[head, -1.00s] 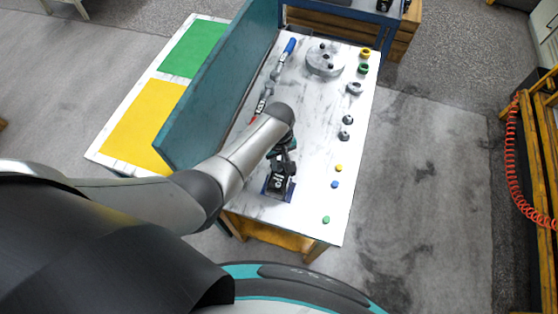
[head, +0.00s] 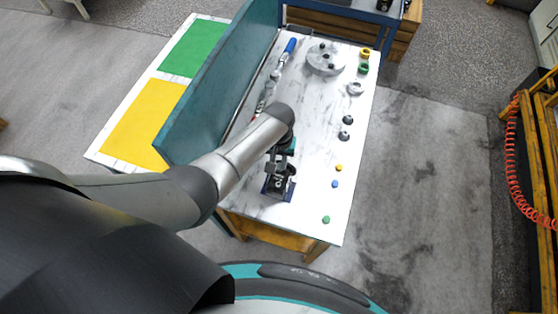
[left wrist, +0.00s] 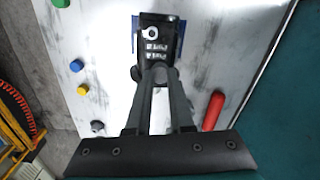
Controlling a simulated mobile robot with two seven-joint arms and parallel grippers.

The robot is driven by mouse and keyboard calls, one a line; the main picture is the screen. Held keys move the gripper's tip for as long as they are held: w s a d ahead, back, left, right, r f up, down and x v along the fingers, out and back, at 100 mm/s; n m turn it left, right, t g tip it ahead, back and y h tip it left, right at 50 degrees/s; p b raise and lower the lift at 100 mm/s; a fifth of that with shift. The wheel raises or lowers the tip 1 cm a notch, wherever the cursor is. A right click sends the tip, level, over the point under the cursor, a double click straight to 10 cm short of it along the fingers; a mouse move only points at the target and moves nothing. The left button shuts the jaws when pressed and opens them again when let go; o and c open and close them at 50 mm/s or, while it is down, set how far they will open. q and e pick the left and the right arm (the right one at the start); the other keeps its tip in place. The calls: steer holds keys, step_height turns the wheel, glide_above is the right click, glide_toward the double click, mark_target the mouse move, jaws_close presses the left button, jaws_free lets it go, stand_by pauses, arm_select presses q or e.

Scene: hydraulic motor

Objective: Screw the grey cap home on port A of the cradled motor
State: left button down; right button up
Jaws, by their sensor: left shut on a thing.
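The dark motor (head: 277,184) sits in its blue cradle (head: 290,192) near the front of the white table. In the left wrist view the motor (left wrist: 153,20) shows its black top, a white ring-shaped mark and light lettering, with the blue cradle (left wrist: 181,35) at its edges. My left gripper (head: 279,170) is over the motor, its fingers close together. In the left wrist view the fingertips (left wrist: 158,68) meet at the motor's near end. The grey cap is mostly hidden between them, and I cannot see how its thread sits on port A. My right gripper is not in view.
A teal wall panel (head: 220,85) stands left of the work area. A blue-handled tool (head: 290,46) lies along it. A grey round plate (head: 325,60), coloured rings, dark knobs (head: 347,120) and small coloured caps (head: 335,184) line the back and right.

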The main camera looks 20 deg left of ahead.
arm_select(q)
steer(key=m, duration=0.4)
steer(key=shift+a+f, duration=0.1)
steer(key=c, duration=0.9)
jaws_free()
steer(key=n, duration=0.5)
steer(key=shift+d+n, duration=0.2)
steer(key=shift+n, duration=0.1)
steer(key=n, duration=0.4)
steer(key=shift+n, duration=0.4)
steer(key=shift+a, duration=0.1)
steer(key=shift+c, duration=0.5)
